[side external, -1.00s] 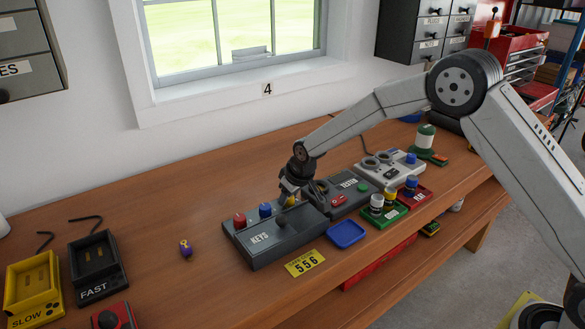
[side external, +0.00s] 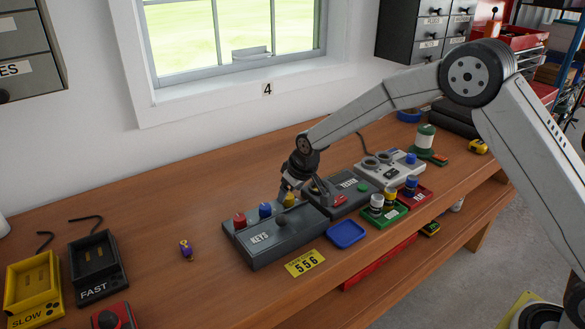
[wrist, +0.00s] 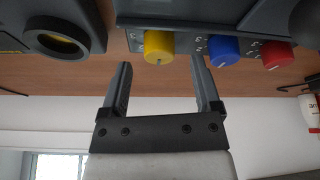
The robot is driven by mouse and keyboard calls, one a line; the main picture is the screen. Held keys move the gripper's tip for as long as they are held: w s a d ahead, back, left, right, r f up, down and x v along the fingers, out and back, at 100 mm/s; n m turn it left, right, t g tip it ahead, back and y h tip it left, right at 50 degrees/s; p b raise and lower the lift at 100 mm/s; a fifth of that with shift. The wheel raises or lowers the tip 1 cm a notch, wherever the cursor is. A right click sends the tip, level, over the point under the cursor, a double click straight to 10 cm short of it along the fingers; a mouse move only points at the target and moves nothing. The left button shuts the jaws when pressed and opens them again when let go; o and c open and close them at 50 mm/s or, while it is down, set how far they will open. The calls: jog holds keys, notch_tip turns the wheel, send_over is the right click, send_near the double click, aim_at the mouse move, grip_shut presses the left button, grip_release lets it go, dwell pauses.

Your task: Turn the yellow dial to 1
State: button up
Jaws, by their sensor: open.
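The yellow dial (wrist: 158,46) sits on the grey KEYS box (side external: 255,238), in a row with a blue dial (side external: 265,210) and a red dial (side external: 239,220). In the side view my gripper (side external: 288,192) is over the back edge of the box and partly covers the yellow dial. In the wrist view my gripper (wrist: 160,72) is open, one fingertip on each side of the yellow dial, with gaps on both sides. Nothing is held.
A grey box with green and red buttons (side external: 345,189) stands right of the KEYS box. A blue tray (side external: 346,234) and a yellow 556 tag (side external: 305,263) lie in front. A purple figure (side external: 186,250) stands on clear bench to the left.

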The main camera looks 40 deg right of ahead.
jog(key=v, duration=0.4)
jog(key=shift+r, duration=0.3)
jog(key=shift+s+r, duration=0.25)
jog(key=shift+r, duration=0.15)
jog(key=shift+s+d, duration=0.1)
jog(key=shift+s, duration=0.05)
jog(key=s+d+m+g, duration=0.1)
jog(key=s+d, duration=0.2)
jog(key=s, duration=1)
jog(key=s+d+f+m+g, duration=0.1)
jog(key=s+d, duration=0.3)
jog(key=s, duration=1)
jog(key=shift+f+h, duration=0.25)
jog(key=shift+h, duration=0.05)
jog(key=shift+s, duration=0.1)
